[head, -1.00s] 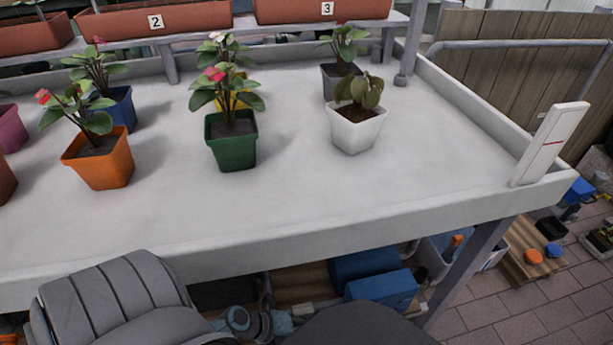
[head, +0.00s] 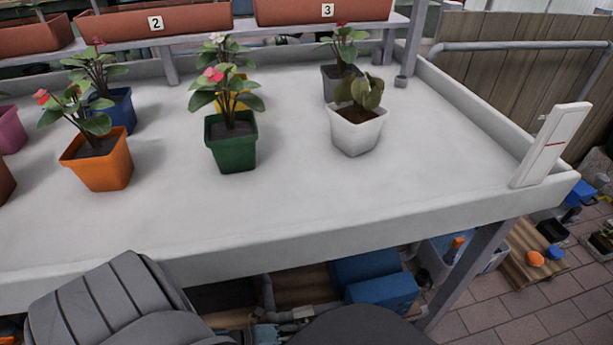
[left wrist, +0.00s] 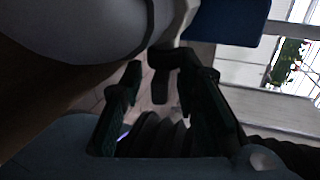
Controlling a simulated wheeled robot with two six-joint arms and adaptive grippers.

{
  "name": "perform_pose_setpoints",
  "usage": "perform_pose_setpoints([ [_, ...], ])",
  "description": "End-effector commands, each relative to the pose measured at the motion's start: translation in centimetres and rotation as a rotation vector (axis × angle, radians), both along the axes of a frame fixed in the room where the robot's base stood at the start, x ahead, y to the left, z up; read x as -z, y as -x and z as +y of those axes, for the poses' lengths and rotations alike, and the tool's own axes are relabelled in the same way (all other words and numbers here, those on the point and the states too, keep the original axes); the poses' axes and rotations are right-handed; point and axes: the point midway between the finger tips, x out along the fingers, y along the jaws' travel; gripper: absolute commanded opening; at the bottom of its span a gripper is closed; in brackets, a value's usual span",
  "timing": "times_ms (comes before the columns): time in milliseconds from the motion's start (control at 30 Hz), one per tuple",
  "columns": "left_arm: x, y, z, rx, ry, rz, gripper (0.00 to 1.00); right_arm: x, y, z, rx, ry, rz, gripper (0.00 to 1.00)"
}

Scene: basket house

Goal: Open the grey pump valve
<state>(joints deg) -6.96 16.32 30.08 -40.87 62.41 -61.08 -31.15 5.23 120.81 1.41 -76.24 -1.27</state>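In the left wrist view, my left gripper (left wrist: 170,78) has its two dark fingers apart. A dark handle-like piece (left wrist: 160,92) hangs between them, below a pale grey stem (left wrist: 172,28); this may be the pump valve, but the picture is too dark to be sure. I cannot tell whether the fingers touch it. In the head view, a grey pipe (head: 268,292) and a teal fitting (head: 265,333) show low under the table, partly hidden by my arm. Neither gripper shows in the head view.
The white table (head: 300,205) stands above the pipework and bears several potted plants, including a green pot (head: 231,145) and a white pot (head: 357,132). Blue boxes (head: 383,288) sit beneath it. A table leg (head: 467,272) stands right of them.

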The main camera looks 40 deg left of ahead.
Motion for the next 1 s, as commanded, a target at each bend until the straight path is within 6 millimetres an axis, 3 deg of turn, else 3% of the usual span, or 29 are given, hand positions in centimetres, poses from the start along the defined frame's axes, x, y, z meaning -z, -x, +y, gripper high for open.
perform_pose_setpoints([
  [333,-0.4,0.4,0.3,0.002,0.001,-0.006,0.3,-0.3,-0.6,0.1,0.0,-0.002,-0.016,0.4],
  [733,-3.3,7.9,5.6,0.002,0.001,-0.002,0.3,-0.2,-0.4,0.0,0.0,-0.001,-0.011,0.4],
  [1000,-3.9,9.1,6.5,0.002,0.002,-0.005,0.3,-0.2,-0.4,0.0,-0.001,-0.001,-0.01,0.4],
])
